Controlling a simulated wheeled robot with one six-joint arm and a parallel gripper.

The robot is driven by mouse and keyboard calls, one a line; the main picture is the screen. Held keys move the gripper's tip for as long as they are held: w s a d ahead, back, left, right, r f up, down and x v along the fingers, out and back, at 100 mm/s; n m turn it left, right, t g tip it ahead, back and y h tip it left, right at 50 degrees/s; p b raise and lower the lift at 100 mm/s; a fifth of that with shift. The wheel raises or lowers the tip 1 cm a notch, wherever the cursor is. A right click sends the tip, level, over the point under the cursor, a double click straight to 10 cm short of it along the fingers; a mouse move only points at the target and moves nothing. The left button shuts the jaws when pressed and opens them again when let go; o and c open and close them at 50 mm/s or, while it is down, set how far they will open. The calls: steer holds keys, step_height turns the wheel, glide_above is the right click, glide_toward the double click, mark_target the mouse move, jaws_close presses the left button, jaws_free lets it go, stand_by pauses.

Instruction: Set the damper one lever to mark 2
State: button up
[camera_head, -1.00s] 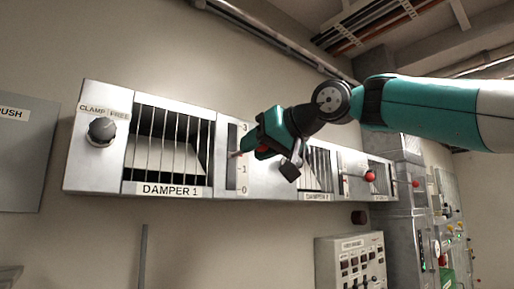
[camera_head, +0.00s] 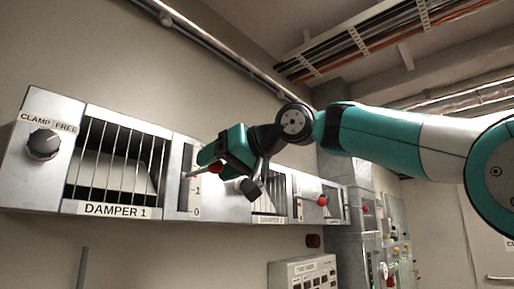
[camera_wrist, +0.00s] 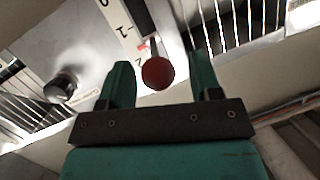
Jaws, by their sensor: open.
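The damper one panel, labelled DAMPER 1 (camera_head: 111,210), is on the wall at the left of the head view. Its lever stands out of a vertical slot beside a number scale (camera_head: 196,201), where marks 0 and 1 show and the higher marks are hidden by my gripper. The lever's red ball knob (camera_wrist: 158,73) is in the wrist view, with a red pointer (camera_wrist: 145,46) beside the scale, between marks 1 and 2 as far as I can tell. My gripper (camera_head: 208,160) is open. Its two fingers stand on either side of the knob, apart from it.
The CLAMP/FREE knob (camera_head: 43,145) is at the panel's left end. A second damper panel (camera_head: 268,219) with a red-knobbed lever (camera_head: 323,201) lies to the right. A control box (camera_head: 303,272) is below, and cabinets stand farther right. Cable trays run overhead.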

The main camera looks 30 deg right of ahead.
steer(key=p+v, duration=0.4)
steer(key=v, duration=1.1)
steer(key=shift+s+d+p, duration=0.2)
steer(key=shift+s+p, duration=0.05)
steer(key=shift+p, duration=0.15)
